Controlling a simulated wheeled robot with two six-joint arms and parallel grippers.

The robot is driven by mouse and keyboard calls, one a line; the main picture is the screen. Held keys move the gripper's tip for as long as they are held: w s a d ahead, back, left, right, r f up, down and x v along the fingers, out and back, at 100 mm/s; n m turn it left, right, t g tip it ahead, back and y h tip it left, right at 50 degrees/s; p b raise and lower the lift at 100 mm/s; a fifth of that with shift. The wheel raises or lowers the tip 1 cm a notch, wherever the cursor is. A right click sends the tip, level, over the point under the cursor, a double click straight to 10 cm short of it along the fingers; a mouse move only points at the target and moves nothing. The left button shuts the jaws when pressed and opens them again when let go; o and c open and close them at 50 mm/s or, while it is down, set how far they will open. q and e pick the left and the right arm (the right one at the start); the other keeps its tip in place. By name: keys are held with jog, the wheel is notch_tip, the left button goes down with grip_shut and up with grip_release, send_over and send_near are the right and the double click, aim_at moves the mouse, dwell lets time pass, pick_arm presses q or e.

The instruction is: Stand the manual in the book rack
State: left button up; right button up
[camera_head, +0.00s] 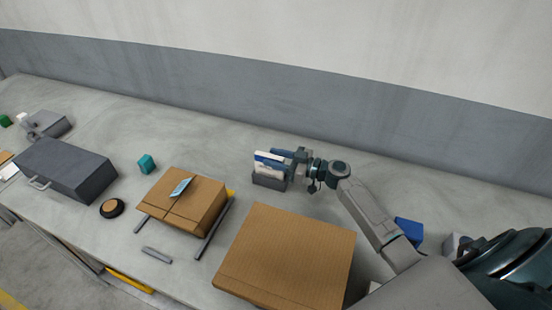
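The small dark grey book rack (268,181) stands on the table near the middle of the camera_head view. White and blue upright booklets (267,164) show in it. I cannot tell which of them is the manual. My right gripper (283,156) reaches in from the right, with its fingers at the right side of the booklets, just above the rack. The fingers overlap the booklets, so I cannot tell whether they are shut on one. My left gripper is not in view.
A large cardboard box (285,258) stands in front of the rack. A smaller box (181,202) with a blue card on top is to its left. The table behind the rack is clear.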

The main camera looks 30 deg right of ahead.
jog(key=shift+r, duration=0.2)
jog(key=b+v, duration=0.5)
jog(key=v, duration=0.7)
jog(key=shift+f+b, duration=0.15)
jog(key=shift+b, duration=0.25)
